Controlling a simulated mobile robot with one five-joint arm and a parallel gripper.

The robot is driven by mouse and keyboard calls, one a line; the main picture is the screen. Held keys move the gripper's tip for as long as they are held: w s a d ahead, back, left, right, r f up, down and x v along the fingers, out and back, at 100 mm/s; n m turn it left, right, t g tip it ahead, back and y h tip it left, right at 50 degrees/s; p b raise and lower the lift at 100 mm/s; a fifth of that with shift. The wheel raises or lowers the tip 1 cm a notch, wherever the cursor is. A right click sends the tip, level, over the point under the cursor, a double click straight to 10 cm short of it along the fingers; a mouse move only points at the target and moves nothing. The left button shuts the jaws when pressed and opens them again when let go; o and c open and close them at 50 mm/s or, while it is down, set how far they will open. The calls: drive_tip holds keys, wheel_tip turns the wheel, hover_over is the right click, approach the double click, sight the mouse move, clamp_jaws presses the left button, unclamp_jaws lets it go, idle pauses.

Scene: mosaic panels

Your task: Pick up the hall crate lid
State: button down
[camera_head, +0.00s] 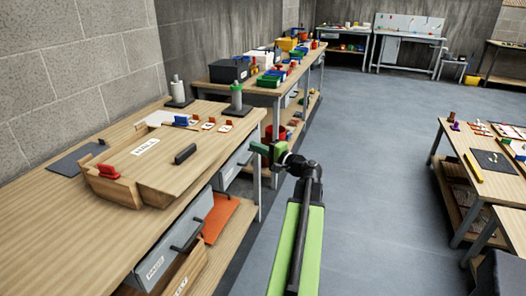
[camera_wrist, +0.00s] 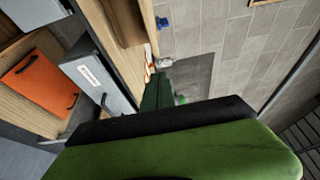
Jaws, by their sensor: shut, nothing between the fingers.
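The hall crate lid (camera_head: 150,166) is a flat wooden board with a white label reading "HALL" and a black bar handle (camera_head: 185,153). It lies on top of the wooden crate (camera_head: 112,188) on the left bench, in the head view. Red clips (camera_head: 108,171) sit at the crate's near left edge. My gripper (camera_head: 262,149) is shut and empty, in the air just off the bench's right edge, to the right of the lid and apart from it. My gripper (camera_wrist: 158,94) also fills the lower middle of the wrist view. The lid cannot be clearly made out there.
The bench (camera_head: 60,235) has grey drawers (camera_head: 180,240) and an orange panel (camera_head: 218,216) below. Two post stands (camera_head: 237,100) are behind the lid. A cluttered bench (camera_head: 290,72) runs on behind. Another table (camera_head: 480,165) stands right. The floor (camera_head: 375,150) between is clear.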

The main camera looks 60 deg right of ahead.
sight(228, 146)
drive_tip(key=w, duration=0.2)
drive_tip(key=w+a, duration=0.1)
drive_tip(key=w, duration=0.2)
drive_tip(key=shift+w+a, duration=0.3)
drive_tip(key=shift+w, duration=0.05)
drive_tip(key=shift+w+a, duration=0.3)
drive_tip(key=shift+w, duration=0.05)
drive_tip(key=w+a, duration=0.1)
drive_tip(key=w, duration=0.1)
drive_tip(key=w+a, duration=0.1)
drive_tip(key=a, duration=0.1)
drive_tip(key=shift+w, duration=0.4)
